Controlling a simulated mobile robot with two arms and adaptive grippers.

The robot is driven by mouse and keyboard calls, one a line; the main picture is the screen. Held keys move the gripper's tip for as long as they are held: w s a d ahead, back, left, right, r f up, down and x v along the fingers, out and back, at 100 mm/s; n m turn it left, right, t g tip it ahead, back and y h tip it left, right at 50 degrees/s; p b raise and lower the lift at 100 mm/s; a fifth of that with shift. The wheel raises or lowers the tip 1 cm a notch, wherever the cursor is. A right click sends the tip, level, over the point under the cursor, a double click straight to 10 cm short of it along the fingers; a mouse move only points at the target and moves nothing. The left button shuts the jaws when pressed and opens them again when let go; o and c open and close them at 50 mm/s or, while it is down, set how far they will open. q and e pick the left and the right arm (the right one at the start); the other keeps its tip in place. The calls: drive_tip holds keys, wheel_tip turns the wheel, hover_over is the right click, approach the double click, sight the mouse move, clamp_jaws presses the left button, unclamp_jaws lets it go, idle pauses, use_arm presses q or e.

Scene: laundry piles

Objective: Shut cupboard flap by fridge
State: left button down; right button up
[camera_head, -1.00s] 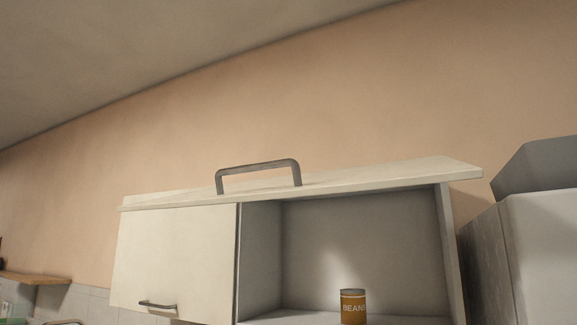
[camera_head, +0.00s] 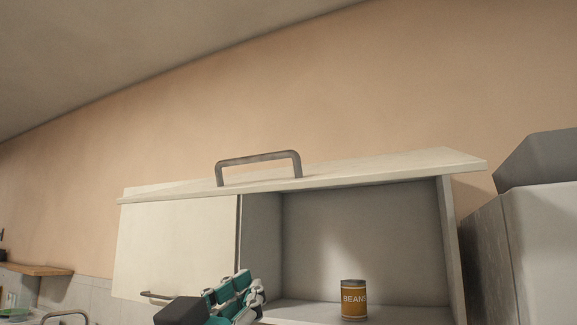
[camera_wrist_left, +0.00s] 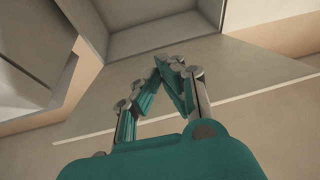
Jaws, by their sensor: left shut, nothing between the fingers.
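The cupboard flap (camera_head: 390,169) is a pale panel standing open, raised out over the cupboard's right compartment, with a grey bar handle (camera_head: 258,157) on top. The compartment (camera_head: 365,230) is open and holds a can of beans (camera_head: 353,299). My left gripper (camera_head: 252,285), teal and grey, is at the bottom of the head view, below the flap and in front of the cupboard. In the left wrist view its fingers (camera_wrist_left: 168,65) meet at the tips, with nothing between them. A pale panel (camera_wrist_left: 235,70), apparently the flap's underside, lies behind them. My right gripper is not in view.
A closed cupboard door (camera_head: 175,245) with a handle is left of the compartment, partly behind my left gripper. The fridge (camera_head: 540,245) stands close on the right, with a grey box (camera_head: 540,160) on top. The wall above the flap is bare.

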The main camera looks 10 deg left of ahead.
sight(299, 162)
use_arm(q)
drive_tip(key=s+d+r+m+t+h, duration=0.2)
drive_tip(key=s+r+t+h, duration=0.1)
drive_tip(key=s+r, duration=0.85)
drive_tip(key=p+x, duration=0.7)
drive_tip(key=x, duration=0.4)
drive_tip(key=f, duration=0.1)
drive_tip(key=w+f, duration=0.1)
drive_tip(key=f+p, duration=0.1)
drive_tip(key=shift+w+d+f, duration=0.2)
drive_tip(key=shift+d+f, duration=0.05)
drive_tip(key=shift+d, duration=0.1)
